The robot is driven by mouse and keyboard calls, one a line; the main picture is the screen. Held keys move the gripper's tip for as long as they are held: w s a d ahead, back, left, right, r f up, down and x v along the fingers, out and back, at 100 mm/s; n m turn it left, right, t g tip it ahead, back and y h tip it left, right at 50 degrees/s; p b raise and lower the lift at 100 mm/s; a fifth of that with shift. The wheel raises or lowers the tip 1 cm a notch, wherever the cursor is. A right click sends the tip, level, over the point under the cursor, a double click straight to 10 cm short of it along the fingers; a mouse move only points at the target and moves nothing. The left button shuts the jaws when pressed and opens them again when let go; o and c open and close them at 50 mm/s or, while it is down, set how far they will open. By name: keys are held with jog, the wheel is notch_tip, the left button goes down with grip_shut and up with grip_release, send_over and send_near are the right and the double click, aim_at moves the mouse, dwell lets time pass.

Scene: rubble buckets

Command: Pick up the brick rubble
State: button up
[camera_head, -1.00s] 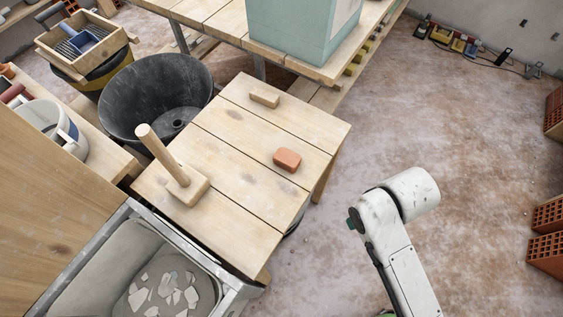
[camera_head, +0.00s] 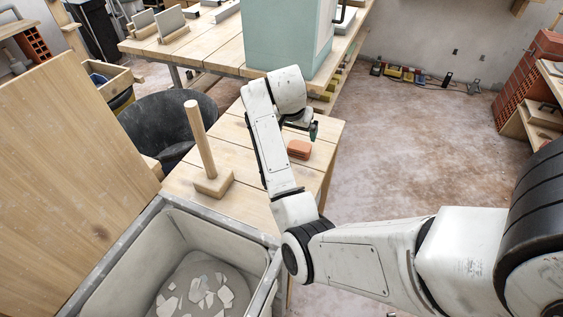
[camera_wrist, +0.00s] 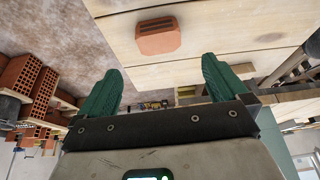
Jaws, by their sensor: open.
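The brick rubble (camera_head: 299,149) is a small orange-red block lying on the plank table (camera_head: 236,127), near its right edge. In the wrist view the brick rubble (camera_wrist: 158,36) lies on pale planks, its slotted side showing, beyond the fingertips. My gripper (camera_head: 313,131) is close to the brick rubble, above and slightly right of it in the head view, and apart from it. In the wrist view my gripper's (camera_wrist: 163,82) two green fingers are spread wide with nothing between them.
A wooden block with an upright handle (camera_head: 200,145) stands on the table's left part. A black bucket (camera_head: 165,115) is behind it. A grey bin (camera_head: 122,258) holding pale shards is in front. A teal box (camera_head: 285,40) stands on the back bench. Floor at right is open.

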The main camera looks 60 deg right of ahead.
send_over(300, 146)
jog(key=a, duration=0.3)
notch_tip(300, 146, down, 5)
jog(key=shift+w+d+r, duration=0.1)
jog(key=shift+d+r, duration=0.05)
jog(key=shift+x, duration=2.7)
jog(key=shift+d, duration=0.15)
jog(key=shift+r, duration=0.1)
jog(key=c, duration=1.1)
